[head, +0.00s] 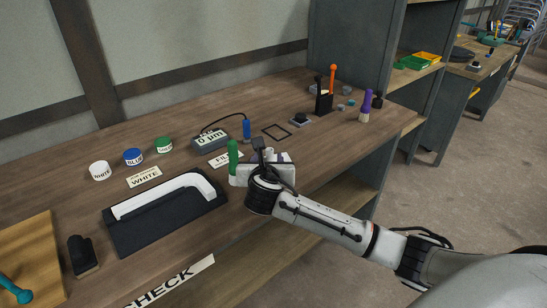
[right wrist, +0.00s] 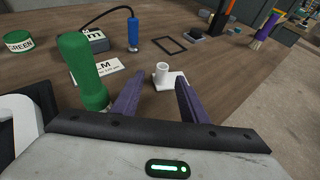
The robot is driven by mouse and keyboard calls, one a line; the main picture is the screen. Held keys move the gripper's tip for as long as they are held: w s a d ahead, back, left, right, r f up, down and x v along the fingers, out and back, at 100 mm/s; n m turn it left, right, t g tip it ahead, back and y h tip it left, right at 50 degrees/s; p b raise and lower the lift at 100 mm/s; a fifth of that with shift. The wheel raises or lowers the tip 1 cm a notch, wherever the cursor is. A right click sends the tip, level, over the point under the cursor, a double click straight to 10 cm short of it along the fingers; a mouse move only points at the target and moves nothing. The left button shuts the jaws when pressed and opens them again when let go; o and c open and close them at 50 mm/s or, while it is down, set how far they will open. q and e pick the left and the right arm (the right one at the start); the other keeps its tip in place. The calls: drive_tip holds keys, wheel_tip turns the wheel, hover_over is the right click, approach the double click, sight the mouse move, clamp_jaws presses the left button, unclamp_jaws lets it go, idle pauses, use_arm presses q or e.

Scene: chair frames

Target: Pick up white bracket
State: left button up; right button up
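A small white bracket (right wrist: 163,80), a flat plate with a short upright tube, lies on the wooden bench in the right wrist view. In the head view it is mostly hidden behind my right gripper (head: 268,158). In the right wrist view the two purple fingers of my right gripper (right wrist: 157,86) are spread apart, with the bracket beyond and between their tips; I see no contact. A larger white bent piece (head: 165,194) lies in a black holder (head: 170,224) at the left of the gripper. My left gripper is not in view.
Paint pots, including a white one (head: 99,170), are at left.

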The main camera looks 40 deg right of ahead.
sight(270, 153)
drive_tip(key=x, duration=0.5)
drive_tip(key=shift+d, duration=0.25)
clamp_jaws()
